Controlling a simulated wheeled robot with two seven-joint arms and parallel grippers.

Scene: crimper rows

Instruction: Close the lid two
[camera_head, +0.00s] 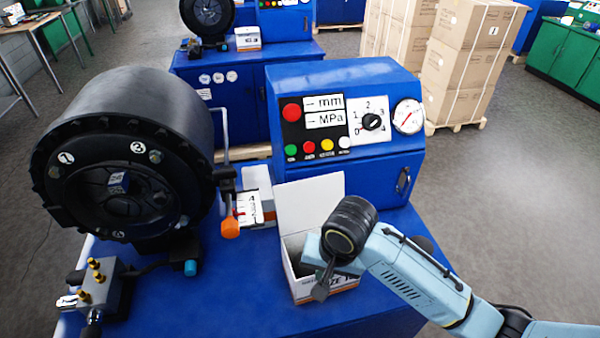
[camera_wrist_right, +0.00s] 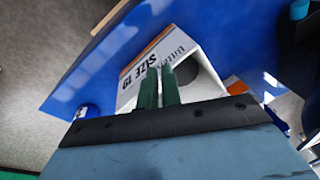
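A white box (camera_head: 327,291) with orange trim stands on the blue bench in front of the control cabinet. Its white lid (camera_head: 308,203) stands up, open, at the back of the box. My right gripper (camera_head: 321,287) is at the box's front, partly over its opening. In the right wrist view the fingers (camera_wrist_right: 158,80) point at the box (camera_wrist_right: 143,80) beside its lettered side. The fingers are close together with a narrow gap; whether they touch the box is unclear. No "two" mark shows on this box. My left gripper is not in view.
A large black crimper head (camera_head: 125,155) stands at left on the blue bench (camera_head: 215,300). A second small box (camera_head: 255,205) with orange trim sits behind, by an orange-tipped handle (camera_head: 230,228). The cabinet (camera_head: 345,125) rises behind the open lid. Cartons (camera_head: 470,60) stand farther back.

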